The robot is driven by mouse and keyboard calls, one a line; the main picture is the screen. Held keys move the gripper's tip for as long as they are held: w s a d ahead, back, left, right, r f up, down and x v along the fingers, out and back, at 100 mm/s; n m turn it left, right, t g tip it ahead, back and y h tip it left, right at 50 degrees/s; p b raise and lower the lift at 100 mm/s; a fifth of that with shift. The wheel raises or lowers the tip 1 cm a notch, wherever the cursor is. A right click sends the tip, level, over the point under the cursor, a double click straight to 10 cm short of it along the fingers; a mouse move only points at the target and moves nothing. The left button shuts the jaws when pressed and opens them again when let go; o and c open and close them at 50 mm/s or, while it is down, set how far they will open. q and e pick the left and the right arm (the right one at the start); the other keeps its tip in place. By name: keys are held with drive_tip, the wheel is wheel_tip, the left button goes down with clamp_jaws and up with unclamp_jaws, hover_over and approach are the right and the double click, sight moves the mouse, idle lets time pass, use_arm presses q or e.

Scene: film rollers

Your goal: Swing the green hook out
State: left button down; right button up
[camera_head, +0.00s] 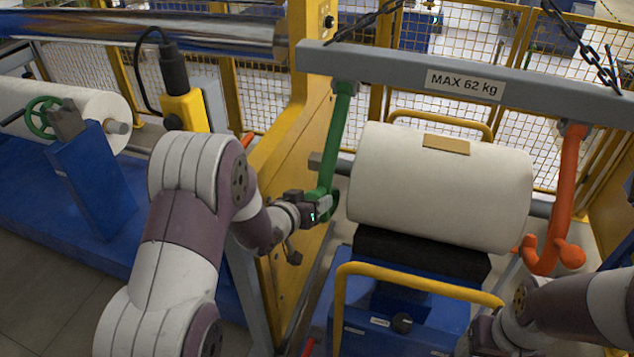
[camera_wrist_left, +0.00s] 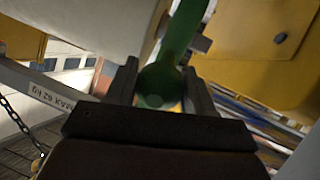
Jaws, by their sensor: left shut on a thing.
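The green hook (camera_head: 338,135) hangs from the left end of the grey lifting beam (camera_head: 400,70), beside the left end of the white film roll (camera_head: 440,190). My left gripper (camera_head: 322,207) is shut on the lower part of the green hook. In the left wrist view the green hook (camera_wrist_left: 160,85) sits between the two dark fingers (camera_wrist_left: 162,90). The orange hook (camera_head: 562,200) hangs from the beam's right end, near the roll's right shaft end. My right arm shows at the lower right; its gripper is not clearly visible.
The roll rests above a blue cart (camera_head: 390,325) with a yellow handle (camera_head: 420,280). A yellow machine frame (camera_head: 300,130) stands close to my left arm. Chains (camera_head: 585,45) hold the beam. Another roll (camera_head: 65,105) lies at the far left.

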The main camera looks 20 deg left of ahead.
use_arm(q)
drive_tip(key=shift+s+r+g+p, duration=0.25)
drive_tip(key=shift+s+r+p, duration=0.05)
drive_tip(key=shift+r+p, duration=0.3)
drive_tip(key=shift+s+r+g+p, duration=0.25)
drive_tip(key=shift+r+p, duration=0.3)
use_arm(e)
wheel_tip(320, 180, up, 4)
drive_tip(key=shift+w+f, duration=0.1)
use_arm(q)
drive_tip(key=shift+w, duration=0.1)
drive_tip(key=c, duration=0.6)
unclamp_jaws()
drive_tip(key=shift+o, duration=0.6)
drive_tip(key=shift+s, duration=0.25)
use_arm(e)
drive_tip(key=shift+s, duration=0.2)
